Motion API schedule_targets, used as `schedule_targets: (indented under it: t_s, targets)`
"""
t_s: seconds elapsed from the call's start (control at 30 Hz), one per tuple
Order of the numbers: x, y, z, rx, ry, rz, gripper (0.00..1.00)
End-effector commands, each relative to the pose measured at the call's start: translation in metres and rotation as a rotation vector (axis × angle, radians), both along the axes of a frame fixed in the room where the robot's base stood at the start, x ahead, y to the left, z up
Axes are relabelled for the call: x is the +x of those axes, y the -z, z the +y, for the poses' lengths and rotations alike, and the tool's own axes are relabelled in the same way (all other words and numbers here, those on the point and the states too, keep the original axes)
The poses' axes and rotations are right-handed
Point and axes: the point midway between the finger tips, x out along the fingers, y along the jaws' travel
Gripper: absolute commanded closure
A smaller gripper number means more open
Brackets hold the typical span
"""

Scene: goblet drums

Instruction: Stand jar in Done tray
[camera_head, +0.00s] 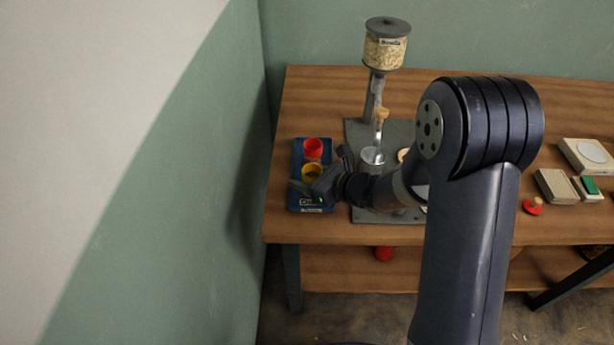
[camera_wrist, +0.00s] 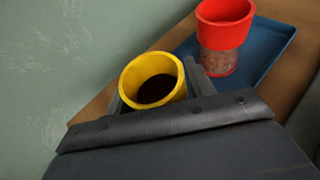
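The blue Done tray (camera_head: 296,163) lies at the left end of the table; its label is too small to read. A red-topped jar (camera_head: 312,148) stands upright at its far end; in the wrist view this jar (camera_wrist: 222,30) has a see-through lower part with contents. A yellow-topped jar (camera_head: 312,171) is at the tray's nearer part. In the wrist view my gripper (camera_wrist: 157,92) has a finger on each side of the yellow jar (camera_wrist: 131,78), apparently shut on it. Its inside looks dark. Its base is hidden, so I cannot tell whether it touches the tray.
A dispenser with a grain-filled hopper (camera_head: 386,50) stands on a grey base right of the tray, with a metal cup (camera_head: 372,156) below it. Pale boxes (camera_head: 556,186) and a red-topped item (camera_head: 532,206) lie at right. The green wall (camera_head: 215,190) is close on the left.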

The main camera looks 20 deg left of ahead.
Motion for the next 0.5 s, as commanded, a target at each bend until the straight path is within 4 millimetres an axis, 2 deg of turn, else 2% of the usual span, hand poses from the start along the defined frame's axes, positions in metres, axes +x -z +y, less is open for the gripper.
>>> schedule_targets:
  t_s: [0.13,0.5]
  targets:
    - [-0.0001,-0.0001,0.0,0.0,0.0,0.0,0.37]
    - [0.0,-0.0062,0.0,0.0,0.0,0.001,0.37]
